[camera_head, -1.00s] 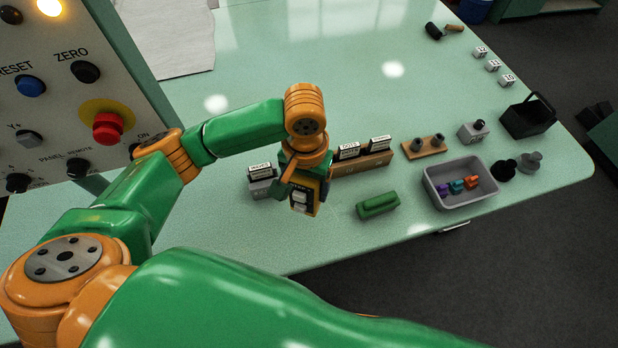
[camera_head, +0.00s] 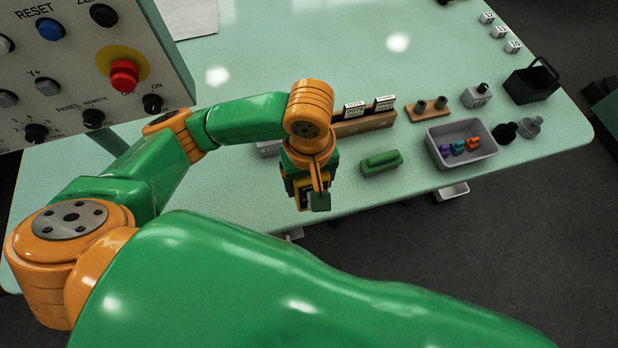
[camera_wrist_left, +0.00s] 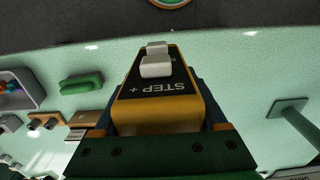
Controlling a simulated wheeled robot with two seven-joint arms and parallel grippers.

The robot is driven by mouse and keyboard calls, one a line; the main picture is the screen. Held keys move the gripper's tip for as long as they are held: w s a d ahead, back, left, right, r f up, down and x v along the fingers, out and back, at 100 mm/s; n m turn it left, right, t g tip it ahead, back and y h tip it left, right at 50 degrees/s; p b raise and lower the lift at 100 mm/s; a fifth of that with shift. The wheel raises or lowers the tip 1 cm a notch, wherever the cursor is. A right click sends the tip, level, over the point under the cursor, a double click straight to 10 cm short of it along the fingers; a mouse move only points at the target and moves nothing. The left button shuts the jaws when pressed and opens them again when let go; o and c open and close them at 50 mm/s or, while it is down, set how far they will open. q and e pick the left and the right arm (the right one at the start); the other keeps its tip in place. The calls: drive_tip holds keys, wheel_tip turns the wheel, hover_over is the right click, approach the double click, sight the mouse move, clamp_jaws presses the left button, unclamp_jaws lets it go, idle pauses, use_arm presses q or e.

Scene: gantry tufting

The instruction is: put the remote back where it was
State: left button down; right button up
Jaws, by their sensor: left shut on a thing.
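The remote is a yellow box with a black face, white buttons and the label "STEP +". It fills the middle of the left wrist view (camera_wrist_left: 158,95). My left gripper (camera_wrist_left: 160,125) is shut on it. In the head view my left gripper (camera_head: 308,192) holds the remote (camera_head: 296,188) near the table's front edge, and the fingers and wrist hide much of it. My right gripper is not in view.
A control panel (camera_head: 75,75) with a red button stands at the left. A grey box (camera_head: 268,149) is partly hidden behind my left wrist. A brown card holder (camera_head: 365,124), a green object (camera_head: 381,162) and a grey bin (camera_head: 440,160) with coloured pieces lie to the right.

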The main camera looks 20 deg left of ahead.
use_arm(q)
drive_tip(key=w+f, duration=0.2)
drive_tip(key=f, duration=0.1)
drive_tip(key=w+a+f, duration=0.1)
drive_tip(key=w+f, duration=0.1)
drive_tip(key=f, duration=0.1)
drive_tip(key=w+a+f, duration=0.1)
drive_tip(key=w+f, duration=0.2)
drive_tip(key=shift+a+f, duration=0.1)
drive_tip(key=shift+a, duration=0.05)
drive_tip(key=shift+w+f, duration=0.2)
drive_tip(key=shift+f, duration=0.25)
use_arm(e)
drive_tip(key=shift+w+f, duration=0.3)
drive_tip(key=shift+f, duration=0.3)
use_arm(q)
unclamp_jaws()
drive_tip(key=shift+s, duration=0.1)
wheel_tip(320, 180, up, 12)
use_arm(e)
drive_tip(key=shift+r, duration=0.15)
use_arm(q)
drive_tip(key=shift+s, duration=0.1)
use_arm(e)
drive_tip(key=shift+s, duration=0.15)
